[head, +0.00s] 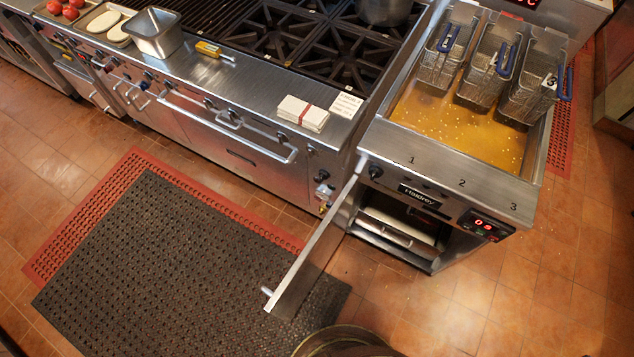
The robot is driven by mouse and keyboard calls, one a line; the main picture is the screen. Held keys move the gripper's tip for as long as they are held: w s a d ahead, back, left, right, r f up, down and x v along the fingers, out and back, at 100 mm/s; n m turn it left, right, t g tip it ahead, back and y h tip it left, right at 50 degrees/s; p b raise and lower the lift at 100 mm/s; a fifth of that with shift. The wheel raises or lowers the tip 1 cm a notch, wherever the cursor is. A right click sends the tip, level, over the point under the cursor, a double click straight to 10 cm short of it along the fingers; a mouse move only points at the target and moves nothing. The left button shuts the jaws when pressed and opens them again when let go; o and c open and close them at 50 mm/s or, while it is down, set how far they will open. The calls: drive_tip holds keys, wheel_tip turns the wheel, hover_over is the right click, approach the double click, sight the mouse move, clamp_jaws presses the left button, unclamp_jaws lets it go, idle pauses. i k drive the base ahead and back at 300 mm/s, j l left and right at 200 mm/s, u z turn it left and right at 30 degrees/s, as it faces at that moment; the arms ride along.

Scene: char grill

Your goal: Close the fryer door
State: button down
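The fryer (465,185) stands at the right with its labelled front panel facing me. Its door (318,243) stands wide open, hinged at the left side of the fryer front and swung out toward the lower left. I see the door nearly edge-on from above. A small handle (267,291) shows at its free end, above the dark floor mat. The open cabinet (398,232) shows a light-coloured tray or pan inside. My gripper is not in view.
A black rubber mat (170,255) lies over a red mat (110,205) on the tiled floor. The range (240,150) with its long oven handle stands left of the fryer. Several baskets hang above the oil. Tiled floor right of the door is clear.

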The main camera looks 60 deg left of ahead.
sight(283, 303)
drive_tip(key=k+j+u, duration=0.35)
drive_tip(key=k+j, duration=0.65)
drive_tip(key=j, duration=0.25)
drive_tip(key=k+j+u, duration=0.1)
drive_tip(key=j, duration=0.3)
drive_tip(key=k+j+u, duration=0.1)
drive_tip(key=j, duration=0.3)
drive_tip(key=k+z, duration=0.1)
drive_tip(key=k, duration=0.2)
